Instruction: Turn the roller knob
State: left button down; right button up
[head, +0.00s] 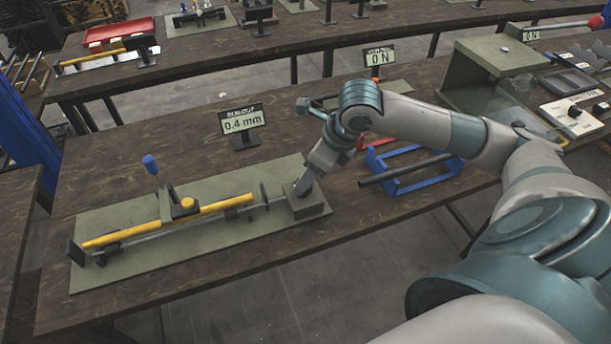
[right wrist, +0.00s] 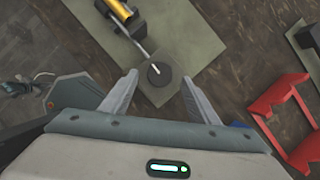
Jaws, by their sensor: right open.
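The roller knob (right wrist: 159,74) is a dark round knob with a white pointer line, seen from above in the right wrist view. It sits on a grey-green block (right wrist: 158,92) at the end of a thin rod. In the head view this block (head: 314,208) is at the right end of a green base plate, and the knob is hidden behind my gripper. My right gripper (head: 303,187) points down over the block. In the right wrist view its open fingers (right wrist: 160,83) lie either side of the knob, with no visible contact. My left gripper is out of view.
The base plate (head: 120,220) also carries a yellow bar (head: 160,222) and a blue-tipped lever (head: 151,165). Behind it a sign (head: 242,122) reads 0.4 mm. A blue frame (head: 400,188) with a dark rod and a red stand (right wrist: 283,108) are nearby.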

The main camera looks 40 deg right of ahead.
jog(key=shift+x, duration=1.05)
jog(key=shift+w+a+f, duration=0.1)
jog(key=shift+w+f, duration=0.05)
jog(key=shift+f, duration=0.35)
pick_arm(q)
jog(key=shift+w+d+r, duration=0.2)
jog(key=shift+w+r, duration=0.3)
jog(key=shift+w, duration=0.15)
pick_arm(e)
jog(key=shift+c, duration=0.6)
jog(key=c, duration=0.9)
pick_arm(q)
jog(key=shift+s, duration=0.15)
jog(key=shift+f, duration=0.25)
